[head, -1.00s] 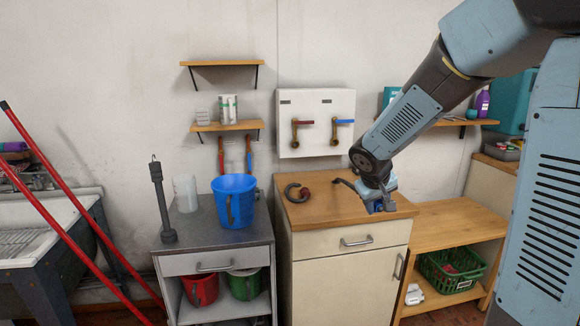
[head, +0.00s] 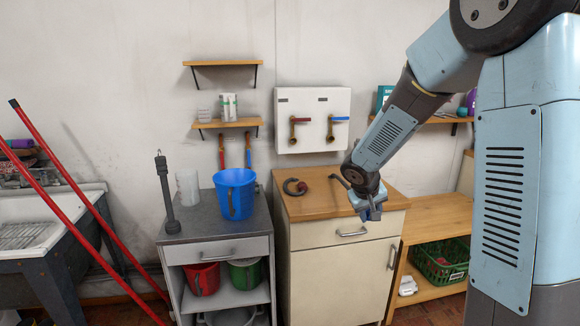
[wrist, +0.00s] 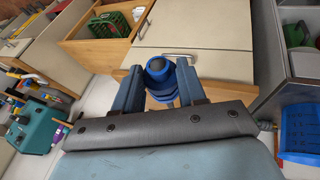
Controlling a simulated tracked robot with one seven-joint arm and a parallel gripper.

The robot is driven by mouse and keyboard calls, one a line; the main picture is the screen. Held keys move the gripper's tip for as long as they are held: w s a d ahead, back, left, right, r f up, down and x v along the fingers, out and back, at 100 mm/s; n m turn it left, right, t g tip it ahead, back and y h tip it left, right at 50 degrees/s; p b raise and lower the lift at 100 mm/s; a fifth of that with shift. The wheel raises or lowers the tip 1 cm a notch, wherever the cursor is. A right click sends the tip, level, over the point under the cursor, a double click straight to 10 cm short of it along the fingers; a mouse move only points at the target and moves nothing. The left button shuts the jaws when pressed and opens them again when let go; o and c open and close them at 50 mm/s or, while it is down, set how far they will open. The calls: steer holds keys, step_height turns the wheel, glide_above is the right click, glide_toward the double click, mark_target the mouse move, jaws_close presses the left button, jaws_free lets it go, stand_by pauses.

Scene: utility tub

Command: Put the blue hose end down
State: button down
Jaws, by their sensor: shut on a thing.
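My gripper (wrist: 160,82) is shut on the blue hose end (wrist: 160,70), a round blue piece with a dark middle. It sits between the two fingers in the wrist view. In the head view my gripper (head: 371,208) is at the front right of the wooden-topped cabinet (head: 315,204), with the cabinet's front behind it. The blue hose end is hard to tell from the fingers there. A dark curved piece (head: 340,181) lies on the cabinet top behind my wrist; whether it joins the held end is unclear.
A dark hose loop with a red end (head: 297,187) lies on the cabinet top, whose front middle is bare. A white panel with red- and blue-handled taps (head: 313,105) hangs above. A blue bucket (head: 234,195) stands left on a grey unit. A lower wooden bench (head: 440,215) stands right.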

steer(key=w+f+m+g+h, duration=0.1)
steer(key=w+f, duration=0.3)
steer(key=f, duration=0.6)
steer(key=w+f+m, duration=0.2)
steer(key=w+f, duration=0.1)
steer(key=f, duration=0.6)
steer(key=s+f, duration=0.5)
steer(key=f, duration=0.3)
steer(key=shift+s, duration=0.3)
